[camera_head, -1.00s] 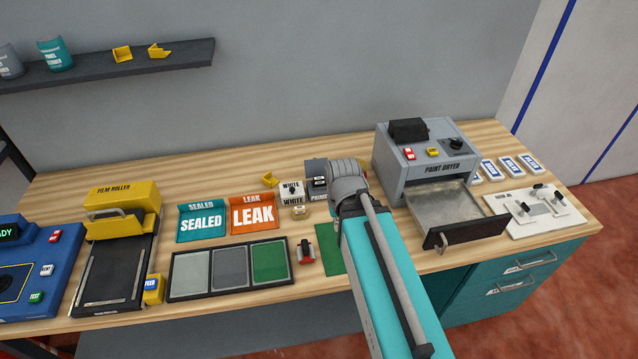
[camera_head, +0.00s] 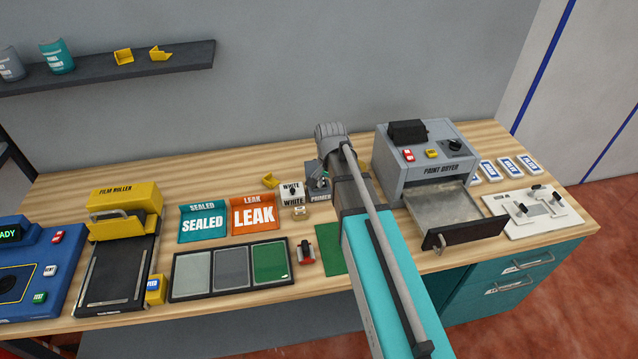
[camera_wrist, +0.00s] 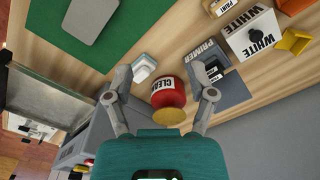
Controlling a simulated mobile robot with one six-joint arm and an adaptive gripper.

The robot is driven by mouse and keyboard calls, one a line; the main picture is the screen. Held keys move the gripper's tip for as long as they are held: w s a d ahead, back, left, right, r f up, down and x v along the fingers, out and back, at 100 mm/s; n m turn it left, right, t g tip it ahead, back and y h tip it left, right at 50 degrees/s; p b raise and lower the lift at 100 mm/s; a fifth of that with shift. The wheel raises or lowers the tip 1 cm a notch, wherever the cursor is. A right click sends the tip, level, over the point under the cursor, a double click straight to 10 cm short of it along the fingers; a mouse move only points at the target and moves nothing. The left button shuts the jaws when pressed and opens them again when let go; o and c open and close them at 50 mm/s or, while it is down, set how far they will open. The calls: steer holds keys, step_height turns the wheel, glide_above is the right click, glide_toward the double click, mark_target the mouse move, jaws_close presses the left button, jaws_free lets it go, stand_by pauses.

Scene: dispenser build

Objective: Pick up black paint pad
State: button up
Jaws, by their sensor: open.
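A small black piece with pale labels (camera_wrist: 213,72) sits in the grey block marked PRIMER (camera_wrist: 222,90); it looks like the black paint pad, but I cannot be sure. The block also shows in the head view (camera_head: 318,197), partly covered by my gripper. My gripper (camera_wrist: 166,86) is open and empty, pointing down over the bench. In the wrist view its fingers lie either side of a red jar marked CLEAR (camera_wrist: 168,93). The right fingertip appears close to the PRIMER block; contact cannot be told.
A small white block (camera_wrist: 144,68) lies near the left finger. The paint dryer (camera_head: 420,160) stands to the right with its drawer (camera_head: 450,205) out. A tray of three pads (camera_head: 231,270) lies in front.

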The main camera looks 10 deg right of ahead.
steer(key=w+r+m+p, duration=0.1)
steer(key=w+m, duration=0.8)
steer(key=w, duration=0.6)
steer(key=shift+w+d+r+m, duration=0.2)
steer(key=shift+w+r+m, duration=0.1)
steer(key=shift+w+r, duration=0.1)
steer(key=shift+s, duration=0.1)
step_height(320, 180, down, 9)
steer(key=b, duration=0.8)
steer(key=shift+r, duration=0.15)
steer(key=shift+s+a+f+b, duration=0.1)
steer(key=shift+f+b, duration=1.2)
steer(key=shift+b, duration=0.05)
steer(key=shift+s+a+f+b, duration=0.1)
steer(key=shift+f+b, duration=1.2)
steer(key=shift+b, duration=0.05)
